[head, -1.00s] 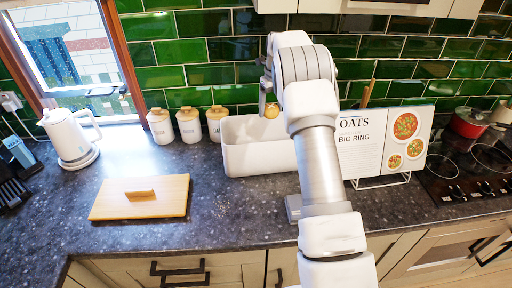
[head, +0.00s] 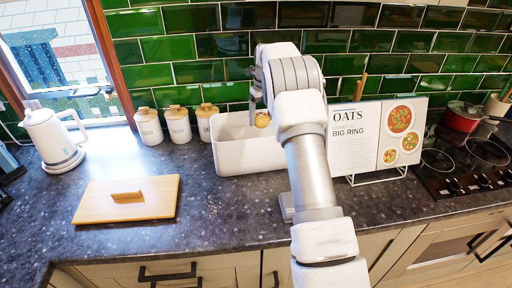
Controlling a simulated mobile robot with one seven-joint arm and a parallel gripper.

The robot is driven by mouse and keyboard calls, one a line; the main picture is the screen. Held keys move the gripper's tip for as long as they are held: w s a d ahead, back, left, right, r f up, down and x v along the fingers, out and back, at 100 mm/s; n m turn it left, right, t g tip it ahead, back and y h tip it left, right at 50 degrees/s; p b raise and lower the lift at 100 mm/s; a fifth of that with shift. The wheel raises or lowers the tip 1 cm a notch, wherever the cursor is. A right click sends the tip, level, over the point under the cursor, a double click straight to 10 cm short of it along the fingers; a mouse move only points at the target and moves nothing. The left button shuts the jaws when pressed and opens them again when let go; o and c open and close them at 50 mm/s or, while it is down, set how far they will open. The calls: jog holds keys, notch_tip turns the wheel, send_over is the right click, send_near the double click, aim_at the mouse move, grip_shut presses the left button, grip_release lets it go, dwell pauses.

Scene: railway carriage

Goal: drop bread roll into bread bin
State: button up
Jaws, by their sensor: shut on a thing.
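The bread roll (head: 262,119) is small, round and golden brown. My gripper (head: 259,112) is shut on it and holds it over the bread bin. The bread bin (head: 240,158) is a long white open box on the dark counter, in the middle of the head view. My arm hides its right end, and its inside floor is not visible. The roll appears at about the height of the bin's rim or above it; I cannot tell exactly. The wooden lid (head: 127,199) with a bar handle lies flat on the counter, left of the bin.
White canisters (head: 178,126) with wooden lids stand left of the bin. A white kettle (head: 53,138) is at the far left. A cookbook on a stand (head: 375,138) is right of my arm, then a hob with a red pot (head: 463,117).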

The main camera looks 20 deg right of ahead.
jog(key=o, duration=1.3)
jog(key=r, duration=0.5)
jog(key=s+r, duration=0.1)
jog(key=r, duration=0.1)
jog(key=shift+d+r, duration=0.1)
jog(key=shift+r, duration=0.2)
